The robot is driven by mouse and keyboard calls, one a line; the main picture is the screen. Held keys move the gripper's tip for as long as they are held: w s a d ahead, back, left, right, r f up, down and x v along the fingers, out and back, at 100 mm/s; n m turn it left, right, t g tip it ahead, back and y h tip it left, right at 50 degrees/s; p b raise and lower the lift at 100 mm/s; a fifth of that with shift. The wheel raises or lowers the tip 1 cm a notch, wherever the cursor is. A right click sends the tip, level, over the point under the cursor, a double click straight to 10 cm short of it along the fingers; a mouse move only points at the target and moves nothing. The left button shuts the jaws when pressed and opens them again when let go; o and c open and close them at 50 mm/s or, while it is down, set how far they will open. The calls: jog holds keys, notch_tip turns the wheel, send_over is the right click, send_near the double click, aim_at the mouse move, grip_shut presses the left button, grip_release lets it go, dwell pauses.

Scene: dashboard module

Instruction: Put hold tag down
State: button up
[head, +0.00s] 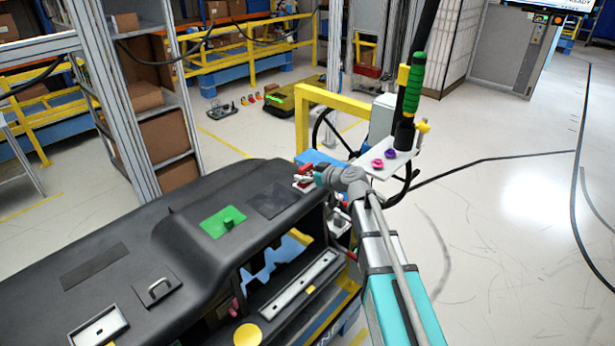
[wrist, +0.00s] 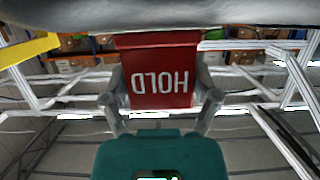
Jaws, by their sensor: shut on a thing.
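The red hold tag (wrist: 160,62) fills the upper middle of the wrist view, with its white word HOLD upside down. My gripper (wrist: 161,92) is shut on the tag, with one grey finger at each side of it. In the head view my gripper (head: 310,179) is at the far right end of the black dashboard module (head: 130,235), and a small red part of the tag (head: 305,169) shows there. I cannot tell whether the tag touches the dashboard top.
A green block with a knob (head: 224,222) and a dark flat patch (head: 272,201) lie on the dashboard top. A white plate with pink and purple knobs (head: 383,165) is right of my gripper. A yellow frame (head: 335,99) stands behind.

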jog(key=shift+f, duration=0.15)
jog(key=o, duration=1)
jog(key=shift+c, duration=0.2)
jog(key=shift+r, duration=0.2)
jog(key=shift+s+d+r, duration=0.1)
jog(key=shift+s, duration=0.05)
jog(key=p+v, duration=0.3)
jog(key=v, duration=0.8)
jog(key=shift+s+d+p, duration=0.15)
jog(key=shift+d+p, duration=0.15)
